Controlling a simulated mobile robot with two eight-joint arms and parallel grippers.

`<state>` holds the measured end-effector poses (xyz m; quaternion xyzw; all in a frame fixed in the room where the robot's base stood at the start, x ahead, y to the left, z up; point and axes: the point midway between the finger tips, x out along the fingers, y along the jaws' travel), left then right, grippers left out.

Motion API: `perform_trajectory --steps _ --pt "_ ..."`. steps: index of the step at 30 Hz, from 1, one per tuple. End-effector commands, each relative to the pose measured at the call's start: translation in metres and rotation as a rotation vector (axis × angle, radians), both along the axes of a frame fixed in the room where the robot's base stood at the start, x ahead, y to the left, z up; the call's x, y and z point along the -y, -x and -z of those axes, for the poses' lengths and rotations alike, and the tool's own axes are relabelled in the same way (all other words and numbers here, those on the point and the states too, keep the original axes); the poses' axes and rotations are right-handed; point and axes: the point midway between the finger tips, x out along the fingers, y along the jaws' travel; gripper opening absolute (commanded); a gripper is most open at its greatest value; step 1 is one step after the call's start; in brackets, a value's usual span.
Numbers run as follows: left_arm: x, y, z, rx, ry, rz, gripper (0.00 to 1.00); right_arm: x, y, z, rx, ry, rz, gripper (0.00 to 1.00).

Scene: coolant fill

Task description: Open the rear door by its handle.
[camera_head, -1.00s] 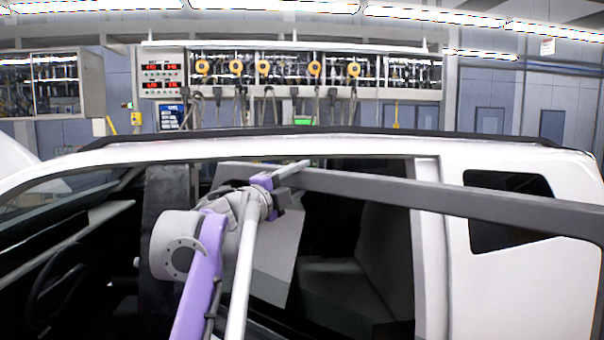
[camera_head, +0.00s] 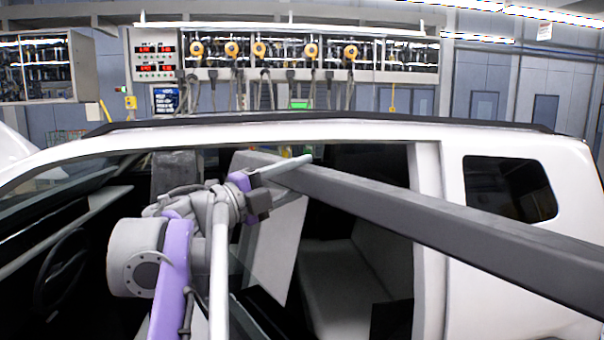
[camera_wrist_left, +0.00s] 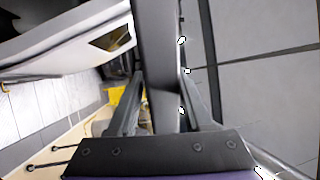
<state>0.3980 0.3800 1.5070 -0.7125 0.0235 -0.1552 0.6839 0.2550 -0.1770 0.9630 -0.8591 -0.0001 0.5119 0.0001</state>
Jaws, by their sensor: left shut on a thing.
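The rear door (camera_head: 420,215) of the white vehicle is swung partly open; its dark top edge runs from the vehicle's middle toward the near right. My left gripper (camera_head: 266,187) is at the left end of this edge. In the left wrist view, a dark upright part of the door (camera_wrist_left: 158,65) stands between the two fingers of my left gripper (camera_wrist_left: 163,100), which are shut on it. I cannot make out the handle. My right gripper is not in view.
The white vehicle (camera_head: 510,150) spans the view, with a rear seat (camera_head: 335,285) visible through the opening and a steering wheel (camera_head: 62,270) at left. A rack with hoses (camera_head: 300,75) stands behind. Grey floor (camera_wrist_left: 265,60) shows free in the left wrist view.

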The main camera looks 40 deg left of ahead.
Motion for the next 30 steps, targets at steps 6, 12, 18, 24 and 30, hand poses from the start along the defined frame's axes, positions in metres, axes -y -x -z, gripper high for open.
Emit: perform_trajectory --steps 6,12,18,24,30 --pt "-0.0015 -0.0002 -0.0015 0.003 0.001 -0.004 0.00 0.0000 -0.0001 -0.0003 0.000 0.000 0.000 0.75" --pt "-0.0015 -0.0004 -0.0017 0.003 0.003 -0.004 0.70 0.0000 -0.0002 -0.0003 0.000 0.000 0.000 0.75" --pt "-0.0010 -0.0002 -0.0013 0.003 0.001 -0.003 0.78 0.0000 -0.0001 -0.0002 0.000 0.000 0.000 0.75" --pt "-0.0008 -0.0007 -0.0010 0.003 0.001 -0.002 0.78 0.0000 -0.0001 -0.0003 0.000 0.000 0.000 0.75" --pt "0.0000 -0.0054 0.0006 0.003 0.001 0.000 0.78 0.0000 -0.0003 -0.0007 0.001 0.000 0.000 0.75"
